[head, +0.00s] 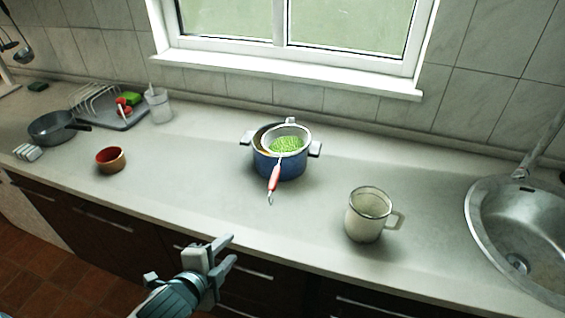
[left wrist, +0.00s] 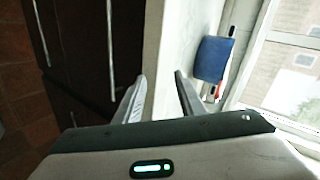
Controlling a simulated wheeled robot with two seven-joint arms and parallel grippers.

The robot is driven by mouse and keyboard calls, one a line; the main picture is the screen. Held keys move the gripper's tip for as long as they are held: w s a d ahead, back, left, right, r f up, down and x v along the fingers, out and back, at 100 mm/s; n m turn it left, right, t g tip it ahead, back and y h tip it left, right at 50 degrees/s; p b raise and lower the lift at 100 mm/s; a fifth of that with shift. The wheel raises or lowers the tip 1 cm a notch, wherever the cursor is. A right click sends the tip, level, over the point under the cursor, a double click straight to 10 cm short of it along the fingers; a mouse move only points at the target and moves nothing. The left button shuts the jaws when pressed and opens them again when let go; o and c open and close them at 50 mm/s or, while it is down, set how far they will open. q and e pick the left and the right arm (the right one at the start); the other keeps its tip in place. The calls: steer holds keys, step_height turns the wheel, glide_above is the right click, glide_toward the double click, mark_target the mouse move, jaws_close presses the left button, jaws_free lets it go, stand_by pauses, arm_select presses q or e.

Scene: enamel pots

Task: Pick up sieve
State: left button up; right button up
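The sieve (head: 274,178) has a red handle and rests in the top of a blue enamel pot (head: 281,166) on the counter. Green stuff (head: 287,145) lies in its bowl, and its handle sticks out over the pot's near rim. The blue pot also shows in the left wrist view (left wrist: 213,58), with part of the red handle beside it. My left gripper (head: 228,252) is open and empty in front of the counter's front edge, below and left of the pot. Its two fingers stand apart in the left wrist view (left wrist: 162,95). My right gripper is not in view.
A white enamel mug (head: 364,218) stands right of the pot, near the sink (head: 520,240). A small orange-brown bowl (head: 111,161), a dark pan (head: 56,128) and a dish rack (head: 97,103) stand at left. The counter (head: 200,180) between bowl and pot is clear.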

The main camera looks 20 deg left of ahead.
mark_target(273, 178)
arm_select(q)
steer(key=w+d+r+m+t+h, duration=0.1)
steer(key=w+r+m+t, duration=0.1)
steer(key=r+m, duration=0.3)
steer(key=w+d+r+m+t+h, duration=0.1)
steer(key=w+r+m+h, duration=0.1)
steer(key=r+m, duration=0.3)
steer(key=shift+w+d+r+m+t, duration=0.3)
steer(key=shift+w+r+t, duration=0.1)
steer(key=shift+r, duration=0.2)
steer(key=shift+w, duration=0.1)
steer(key=p+x, duration=0.3)
steer(key=x, duration=0.8)
steer(key=shift+w+d+f+p, duration=0.1)
steer(key=shift+w+d+p, duration=0.15)
steer(key=shift+p, duration=0.05)
steer(key=shift+w+f, duration=0.1)
steer(key=shift+w, duration=0.05)
steer(key=shift+w, duration=0.1)
